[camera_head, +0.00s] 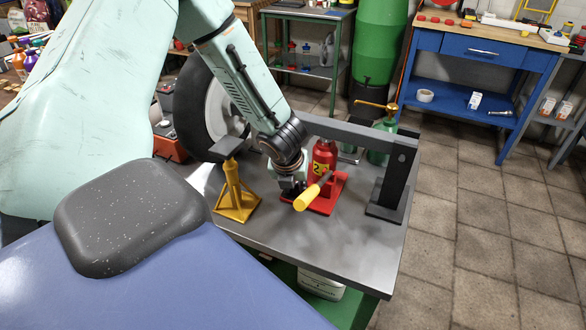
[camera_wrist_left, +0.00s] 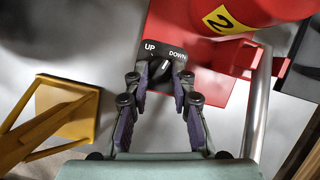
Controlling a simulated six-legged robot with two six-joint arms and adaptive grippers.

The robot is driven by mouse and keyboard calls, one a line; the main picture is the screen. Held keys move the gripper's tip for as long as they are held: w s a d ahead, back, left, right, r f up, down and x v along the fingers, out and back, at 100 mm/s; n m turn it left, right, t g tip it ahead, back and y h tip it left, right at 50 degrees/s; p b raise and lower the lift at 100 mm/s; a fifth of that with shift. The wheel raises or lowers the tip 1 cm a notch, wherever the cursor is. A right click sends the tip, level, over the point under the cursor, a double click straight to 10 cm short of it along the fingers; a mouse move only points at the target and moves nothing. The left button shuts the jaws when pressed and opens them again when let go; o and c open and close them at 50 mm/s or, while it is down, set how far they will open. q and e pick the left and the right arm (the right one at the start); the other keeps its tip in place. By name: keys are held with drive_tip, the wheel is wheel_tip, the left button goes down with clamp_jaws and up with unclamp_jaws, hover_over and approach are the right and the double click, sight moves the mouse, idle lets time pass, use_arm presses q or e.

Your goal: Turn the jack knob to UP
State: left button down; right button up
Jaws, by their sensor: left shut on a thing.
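The red bottle jack (camera_head: 322,155) stands on its red base plate (camera_head: 333,190) on the grey bench top in the head view. Its red body (camera_wrist_left: 245,12) with a yellow "2" label fills the top right of the left wrist view. The dark knob (camera_wrist_left: 164,66) sits by a black plate lettered UP on the left and DOWN on the right. A pale mark on the knob tilts toward the DOWN side. My left gripper (camera_wrist_left: 161,88) is shut on the knob, one finger on each side. In the head view my left gripper (camera_head: 290,190) is low beside the jack and hides the knob.
The jack's lever with a yellow grip (camera_head: 312,194) sticks out close by my left gripper. A yellow jack stand (camera_head: 236,200) is at the left. A dark grey press frame (camera_head: 392,180) stands at the right. The front of the bench top (camera_head: 330,240) is clear.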

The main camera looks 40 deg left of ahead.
use_arm(q)
drive_tip(key=shift+d+f+n+y+b, duration=0.15)
drive_tip(key=shift+n+y+b, duration=0.25)
drive_tip(key=shift+n, duration=0.6)
drive_tip(key=c, duration=1.1)
unclamp_jaws()
drive_tip(key=shift+r, duration=0.2)
drive_tip(key=v, duration=1.2)
drive_tip(key=shift+w, duration=0.2)
